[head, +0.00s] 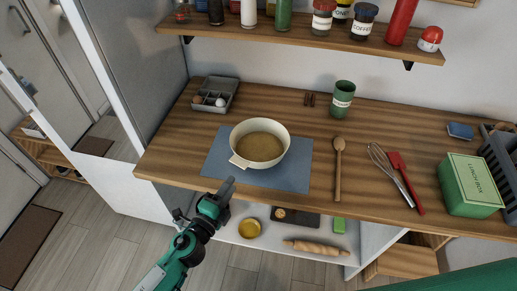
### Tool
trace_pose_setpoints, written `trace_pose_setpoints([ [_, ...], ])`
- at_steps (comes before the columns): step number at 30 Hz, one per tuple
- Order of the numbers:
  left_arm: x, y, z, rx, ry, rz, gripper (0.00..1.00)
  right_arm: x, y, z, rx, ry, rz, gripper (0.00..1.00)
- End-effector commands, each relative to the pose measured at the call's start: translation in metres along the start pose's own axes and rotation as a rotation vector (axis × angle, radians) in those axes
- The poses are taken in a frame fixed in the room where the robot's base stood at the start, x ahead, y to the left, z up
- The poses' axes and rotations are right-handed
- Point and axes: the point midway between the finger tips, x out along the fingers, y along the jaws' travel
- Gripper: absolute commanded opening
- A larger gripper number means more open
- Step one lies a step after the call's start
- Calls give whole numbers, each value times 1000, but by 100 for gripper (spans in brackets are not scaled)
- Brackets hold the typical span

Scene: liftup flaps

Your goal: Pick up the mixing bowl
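The cream mixing bowl (264,163) stands upright on a blue-grey mat (298,178) on the wooden counter. It has a tab or spout at its front left, and its inside looks tan. My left gripper (227,186) is just off the counter's front edge, below and left of the bowl and apart from it. Its fingers overlap from this angle, so their opening does not show. My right gripper is out of view.
A wooden spoon (338,169), whisk (387,167) and red spatula (405,181) lie right of the mat. A green cup (342,100) stands behind, an egg tray (214,94) back left, a green box (470,188) at right. A jar shelf (300,36) hangs above.

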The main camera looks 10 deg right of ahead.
Motion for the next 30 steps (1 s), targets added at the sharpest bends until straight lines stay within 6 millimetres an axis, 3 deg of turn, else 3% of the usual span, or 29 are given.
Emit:
trace_pose_setpoints([
  [3,19,-2,0,-1,-1,0,33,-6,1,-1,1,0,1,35],
  [10,35,-2,1,-1,0,0,33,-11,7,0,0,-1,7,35],
  [19,76,-6,3,-1,0,0,33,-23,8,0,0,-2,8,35],
  [28,81,-5,3,-2,0,1,33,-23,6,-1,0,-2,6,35],
  [30,81,-5,3,-2,0,1,21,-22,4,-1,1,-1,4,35],
])
